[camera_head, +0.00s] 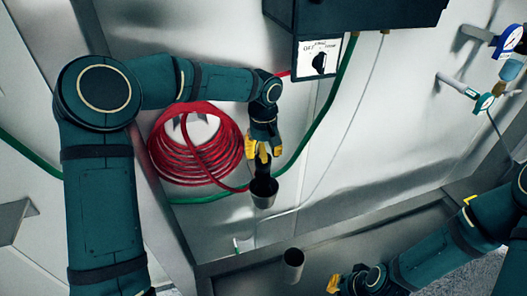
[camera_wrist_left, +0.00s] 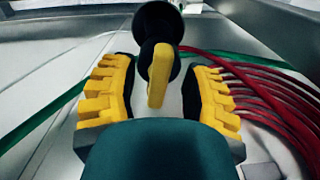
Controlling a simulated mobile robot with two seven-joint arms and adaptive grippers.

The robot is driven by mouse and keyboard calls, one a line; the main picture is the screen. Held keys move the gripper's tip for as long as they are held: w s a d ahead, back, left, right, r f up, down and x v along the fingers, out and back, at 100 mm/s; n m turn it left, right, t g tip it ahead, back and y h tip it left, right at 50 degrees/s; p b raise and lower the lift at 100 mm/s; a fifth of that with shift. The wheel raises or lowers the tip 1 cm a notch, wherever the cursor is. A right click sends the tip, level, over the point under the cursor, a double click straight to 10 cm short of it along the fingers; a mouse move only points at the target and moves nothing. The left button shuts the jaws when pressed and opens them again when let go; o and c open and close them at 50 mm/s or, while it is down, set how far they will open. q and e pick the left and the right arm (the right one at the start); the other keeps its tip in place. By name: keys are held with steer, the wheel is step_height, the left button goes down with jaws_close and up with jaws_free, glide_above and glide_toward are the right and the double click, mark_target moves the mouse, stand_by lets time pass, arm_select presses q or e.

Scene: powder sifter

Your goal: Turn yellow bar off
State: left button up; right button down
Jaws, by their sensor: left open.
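The yellow bar (camera_wrist_left: 158,76) is a short upright lever on a dark cylindrical fitting in the left wrist view. My left gripper (camera_wrist_left: 158,92) is open, with one finger on each side of the bar and gaps between. In the head view my left gripper (camera_head: 263,152) points down at the dark fitting above a metal pipe end (camera_head: 264,192); its fingers largely hide the bar there. My right gripper (camera_head: 345,283) is low at the bottom edge of the head view, partly cut off; its opening is unclear.
A coiled red hose (camera_head: 196,150) hangs behind my left arm. A dark box with a dial (camera_head: 319,60) is above right. A second pipe end (camera_head: 292,265) stands below. Gauges and valves (camera_head: 510,40) are at the far right. A green hose (camera_head: 322,115) runs down the wall.

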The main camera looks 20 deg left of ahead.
arm_select(q)
steer(key=shift+o, duration=0.3)
steer(key=shift+f, duration=0.15)
jaws_close()
